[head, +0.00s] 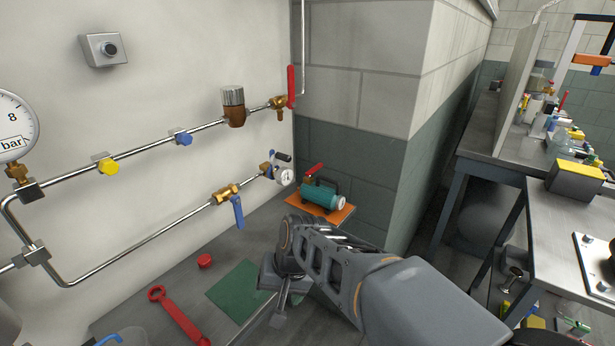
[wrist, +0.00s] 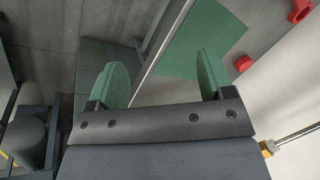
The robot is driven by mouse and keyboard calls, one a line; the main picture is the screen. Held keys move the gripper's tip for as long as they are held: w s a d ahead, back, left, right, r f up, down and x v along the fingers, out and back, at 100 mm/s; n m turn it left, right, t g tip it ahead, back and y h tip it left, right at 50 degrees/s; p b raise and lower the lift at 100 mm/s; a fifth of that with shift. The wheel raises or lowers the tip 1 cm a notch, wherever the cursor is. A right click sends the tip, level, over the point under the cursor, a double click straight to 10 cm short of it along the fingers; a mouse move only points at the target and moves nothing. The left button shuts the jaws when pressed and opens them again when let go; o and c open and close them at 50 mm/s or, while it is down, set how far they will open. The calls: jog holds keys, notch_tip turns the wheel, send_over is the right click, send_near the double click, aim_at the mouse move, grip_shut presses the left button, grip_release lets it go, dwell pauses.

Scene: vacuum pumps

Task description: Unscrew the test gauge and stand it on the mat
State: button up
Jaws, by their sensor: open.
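A small round white-faced gauge (head: 285,176), likely the test gauge, sits on the brass fitting at the right end of the lower pipe. A black part and a blue lever are close to it. The green mat (head: 232,291) lies flat and bare on the grey bench; it also shows in the wrist view (wrist: 207,42). My gripper (wrist: 162,78) is open, its two green fingertips apart with nothing between them. It is near the mat and bench front edge, away from the gauge. In the head view my arm hides most of it.
A red wrench (head: 178,316) and a red cap (head: 205,261) lie left of the mat. A teal pump (head: 322,196) stands on an orange board behind my arm. A large bar gauge (head: 14,126) and valves line the wall. A cluttered workbench (head: 575,225) is at right.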

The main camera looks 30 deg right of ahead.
aim_at(287, 178)
jog(key=w+d+r+m+t+y+p, duration=0.1)
jog(key=w+r+m+y+p, duration=0.15)
jog(key=w+m, duration=0.35)
jog(key=w+r+m+t+y+p, duration=0.1)
jog(key=w+r+m+t+y, duration=0.1)
jog(key=w+m+y, duration=0.4)
jog(key=w+d+r+m+t+h, duration=0.1)
jog(key=w+d+m+t, duration=0.2)
jog(key=d+m, duration=0.2)
jog(key=w+d+r+m+t+h+p, duration=0.1)
jog(key=w+d+m+t, duration=0.3)
jog(key=m, duration=0.4)
jog(key=w+d+r+m+t+h+p, duration=0.1)
jog(key=w+d+r+m+t, duration=0.1)
jog(key=d+m, duration=0.3)
jog(key=shift+w+d+r+m+t+h, duration=0.1)
jog(key=shift+w+d+m+t+h, duration=0.1)
jog(key=shift+w+m+t, duration=0.25)
jog(key=shift+w+d+m+t+h, duration=0.15)
jog(key=shift+w+d+m+t, duration=0.05)
jog(key=shift+w+m+t, duration=0.2)
jog(key=shift+w+d+r+m+t, duration=0.2)
jog(key=shift+d+r+m+t, duration=0.1)
jog(key=shift+m, duration=0.15)
jog(key=shift+x, duration=2.25)
